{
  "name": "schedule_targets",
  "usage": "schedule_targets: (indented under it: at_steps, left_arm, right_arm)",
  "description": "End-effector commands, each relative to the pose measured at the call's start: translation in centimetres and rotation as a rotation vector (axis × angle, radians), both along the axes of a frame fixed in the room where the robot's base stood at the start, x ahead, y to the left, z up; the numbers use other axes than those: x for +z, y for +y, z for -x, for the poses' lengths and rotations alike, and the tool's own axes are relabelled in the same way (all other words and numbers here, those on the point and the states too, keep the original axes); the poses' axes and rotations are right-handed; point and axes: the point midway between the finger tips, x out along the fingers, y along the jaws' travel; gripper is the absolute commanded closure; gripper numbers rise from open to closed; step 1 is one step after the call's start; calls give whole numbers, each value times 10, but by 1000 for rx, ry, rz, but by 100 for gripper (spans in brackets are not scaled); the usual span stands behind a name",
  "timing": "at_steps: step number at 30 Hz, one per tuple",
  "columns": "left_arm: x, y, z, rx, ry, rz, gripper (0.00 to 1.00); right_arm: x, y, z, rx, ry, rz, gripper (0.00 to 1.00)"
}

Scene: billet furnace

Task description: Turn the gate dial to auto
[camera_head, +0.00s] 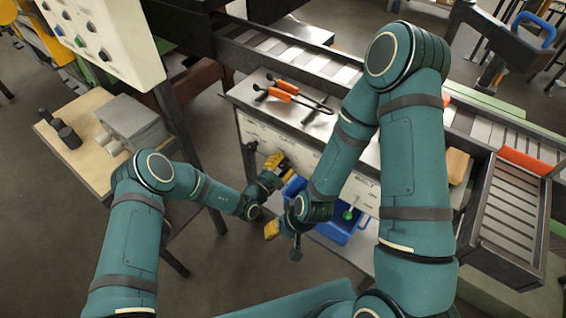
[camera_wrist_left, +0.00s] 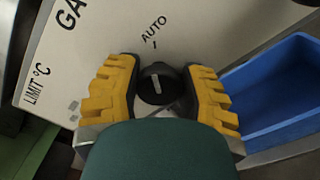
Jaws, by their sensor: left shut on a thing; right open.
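The gate dial (camera_wrist_left: 152,92) is a round black knob with a short white mark on the pale panel (camera_wrist_left: 95,40). The AUTO label (camera_wrist_left: 153,28) and its small tick are above it in the left wrist view. The white mark runs roughly up and down there, near the direction of the tick. My left gripper (camera_head: 274,172) is shut on the dial, its yellow-padded fingers (camera_wrist_left: 157,92) on either side of it. The dial is hidden in the head view. My right gripper (camera_head: 283,241) is open and empty, lower down in front of the panel.
A blue bin (camera_head: 352,222) with a green-ended thing in it stands close right of the left gripper; it also shows in the left wrist view (camera_wrist_left: 270,95). Orange-handled tongs (camera_head: 285,87) lie on the bench top. A wooden table (camera_head: 85,150) is at left.

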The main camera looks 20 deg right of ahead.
Motion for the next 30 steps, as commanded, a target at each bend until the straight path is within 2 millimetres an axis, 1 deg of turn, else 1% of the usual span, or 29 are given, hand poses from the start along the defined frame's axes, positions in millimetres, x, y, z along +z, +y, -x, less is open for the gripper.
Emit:
schedule_targets:
  at_steps: [6, 20, 21, 22, 23, 30]
  left_arm:
    - [1, -1, -1, 1, -40, -28, 94]
    - [1, 0, -1, 1, -48, -33, 94]
    - [1, 0, -1, 1, -48, -33, 42]
    - [1, 0, -1, 1, -48, -33, 32]
    - [1, 0, -1, 1, -48, -33, 26]
    - [0, 0, 0, 1, -45, -34, 26]
  right_arm:
    - [2, 0, -1, -2, -2, 0, 53]
    - [3, 0, -1, -2, -2, 0, 53]
    - [3, 0, -1, -1, -2, 0, 53]
    - [3, 0, -1, -1, -2, 0, 53]
    - [3, 0, -1, -1, -2, 0, 53]
    - [3, 0, -1, -1, -2, 0, 53]
